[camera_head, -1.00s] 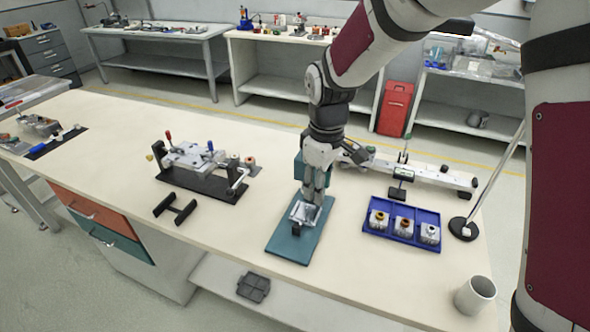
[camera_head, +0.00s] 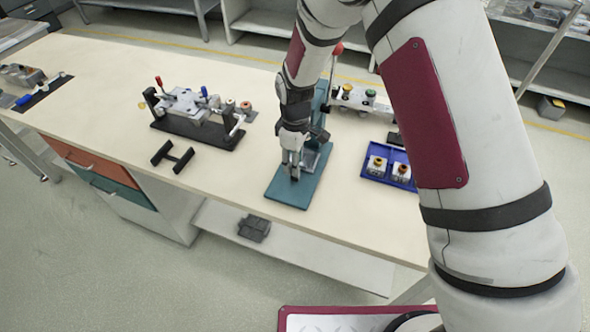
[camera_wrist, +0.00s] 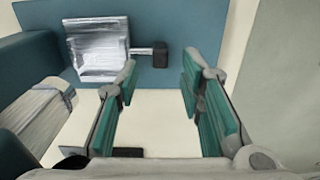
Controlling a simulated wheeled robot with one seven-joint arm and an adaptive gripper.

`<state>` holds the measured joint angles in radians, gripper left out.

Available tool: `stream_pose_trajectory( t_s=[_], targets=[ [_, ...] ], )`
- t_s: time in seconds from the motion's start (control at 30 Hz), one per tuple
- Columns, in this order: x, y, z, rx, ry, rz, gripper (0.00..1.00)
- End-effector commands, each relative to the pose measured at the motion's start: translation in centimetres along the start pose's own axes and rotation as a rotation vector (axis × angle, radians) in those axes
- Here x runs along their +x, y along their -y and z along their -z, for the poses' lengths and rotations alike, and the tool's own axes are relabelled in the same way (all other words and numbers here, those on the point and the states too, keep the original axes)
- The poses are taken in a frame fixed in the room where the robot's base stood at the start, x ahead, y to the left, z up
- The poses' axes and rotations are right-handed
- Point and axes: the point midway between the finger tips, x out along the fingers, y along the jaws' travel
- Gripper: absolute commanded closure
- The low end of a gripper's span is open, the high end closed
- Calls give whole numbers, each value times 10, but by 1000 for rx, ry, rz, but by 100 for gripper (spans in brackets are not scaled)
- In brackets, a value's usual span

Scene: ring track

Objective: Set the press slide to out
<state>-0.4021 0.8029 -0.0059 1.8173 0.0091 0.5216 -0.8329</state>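The press has a teal base plate (camera_head: 290,196) and a teal upright, partly behind my arm. Its slide is a silver block (camera_wrist: 97,48), also seen in the head view (camera_head: 311,158) just right of my gripper. A short rod ends in a black knob (camera_wrist: 161,57). My gripper (camera_wrist: 160,72) is open, its two teal-padded fingers apart with nothing held. In the wrist view the knob appears between and just beyond the fingertips; contact cannot be told. In the head view my gripper (camera_head: 291,172) is low over the plate and hides the knob.
A black fixture with a silver top (camera_head: 196,116) and a black H-shaped stand (camera_head: 172,158) are left of the press. A blue tray (camera_head: 372,177) with small blocks is to the right, partly behind my arm. Bare table lies in front-left.

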Motion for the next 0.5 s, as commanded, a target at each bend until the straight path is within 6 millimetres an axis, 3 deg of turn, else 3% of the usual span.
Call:
stream_pose_trajectory(
  t_s=[0.2, 0.5],
  targets=[
    [32, 0, 0, 0, 1, 1, 65],
    [44, 0, 0, 0, 1, 0, 65]
  ],
)
